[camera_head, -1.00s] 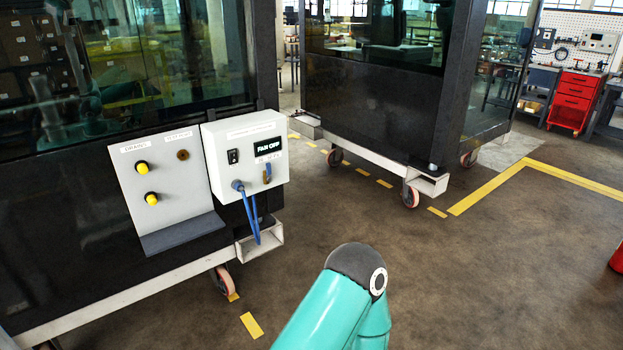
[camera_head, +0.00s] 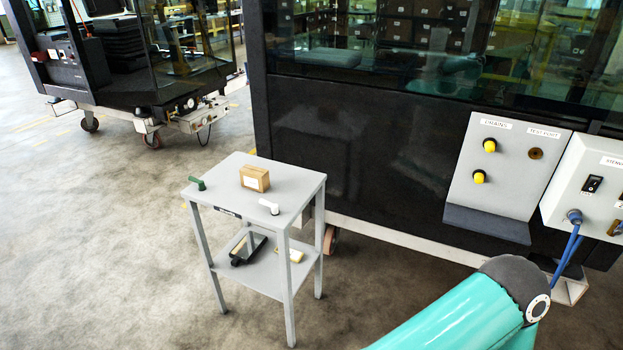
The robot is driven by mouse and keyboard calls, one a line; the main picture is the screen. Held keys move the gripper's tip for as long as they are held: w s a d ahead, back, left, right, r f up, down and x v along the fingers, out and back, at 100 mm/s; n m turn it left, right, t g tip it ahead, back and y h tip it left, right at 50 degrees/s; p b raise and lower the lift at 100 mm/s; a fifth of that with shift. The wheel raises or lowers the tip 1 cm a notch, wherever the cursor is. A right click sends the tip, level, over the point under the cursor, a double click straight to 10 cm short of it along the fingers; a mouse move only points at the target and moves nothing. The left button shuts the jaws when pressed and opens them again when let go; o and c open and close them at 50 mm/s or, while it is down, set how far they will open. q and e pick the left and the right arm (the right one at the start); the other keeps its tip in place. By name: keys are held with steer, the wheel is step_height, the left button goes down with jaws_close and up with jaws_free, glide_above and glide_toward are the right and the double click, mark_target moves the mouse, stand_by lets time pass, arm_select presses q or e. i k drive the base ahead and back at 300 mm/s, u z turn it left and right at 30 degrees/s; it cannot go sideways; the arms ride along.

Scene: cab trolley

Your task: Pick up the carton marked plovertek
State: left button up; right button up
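A small brown carton (camera_head: 255,178) with a white label sits on the top shelf of a grey trolley table (camera_head: 231,169). The label is too small to read, so I cannot tell whether it says plovertek. A teal link of my own arm shows at the bottom right, well apart from the table. Neither of my grippers is in view.
A green item (camera_head: 197,183) and a white item (camera_head: 269,206) stand on the table top beside the carton. A dark tray-like item (camera_head: 247,249) lies on the lower shelf. A dark cab (camera_head: 370,150) with a control panel (camera_head: 505,165) stands behind. The floor at left is clear.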

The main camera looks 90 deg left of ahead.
mark_target(255, 178)
steer(key=u, duration=0.25)
steer(key=i, duration=0.3)
steer(key=u, duration=2.5)
steer(key=i, duration=0.2)
steer(key=u, duration=0.95)
steer(key=k, duration=0.55)
steer(key=u, duration=0.45)
steer(key=i, duration=1.8)
steer(key=z, duration=0.5)
